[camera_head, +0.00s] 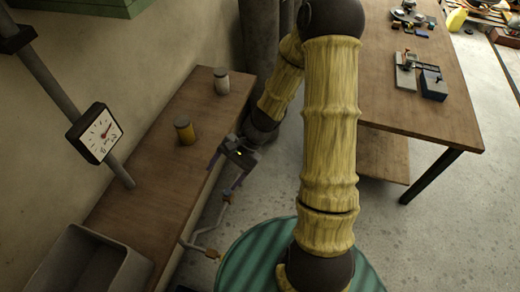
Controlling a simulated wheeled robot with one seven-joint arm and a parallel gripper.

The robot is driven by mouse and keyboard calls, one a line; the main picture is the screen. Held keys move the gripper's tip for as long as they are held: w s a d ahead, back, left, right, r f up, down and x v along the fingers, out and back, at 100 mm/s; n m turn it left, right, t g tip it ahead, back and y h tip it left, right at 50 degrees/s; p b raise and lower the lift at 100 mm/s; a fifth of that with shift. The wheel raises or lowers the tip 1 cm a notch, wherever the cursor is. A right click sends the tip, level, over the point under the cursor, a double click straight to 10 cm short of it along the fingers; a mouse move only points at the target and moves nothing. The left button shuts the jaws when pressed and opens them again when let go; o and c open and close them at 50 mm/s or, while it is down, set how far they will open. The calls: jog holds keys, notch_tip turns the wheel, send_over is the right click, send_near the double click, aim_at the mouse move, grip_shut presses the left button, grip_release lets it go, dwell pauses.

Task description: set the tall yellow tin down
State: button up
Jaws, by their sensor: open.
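My gripper (223,173) is at the bench's right edge, to the right of the tin and a little nearer the front. Its two fingers are spread and empty, pointing down to the left. A visible gap lies between the gripper and the tin.
A grey bin (88,262) is at the front left. A dial gauge (96,133) hangs on a pipe. Pipework with orange fittings (210,254) runs beside the bench. A worktable (425,110) stands right.

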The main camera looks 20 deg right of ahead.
jog(key=s+d+r+n+t+h, duration=0.4)
jog(key=d+r+n+h, duration=0.4)
jog(key=r, duration=0.4)
jog(key=shift+s+d+n, duration=0.3)
jog(key=shift+d+n, duration=0.2)
jog(key=shift+n, duration=0.2)
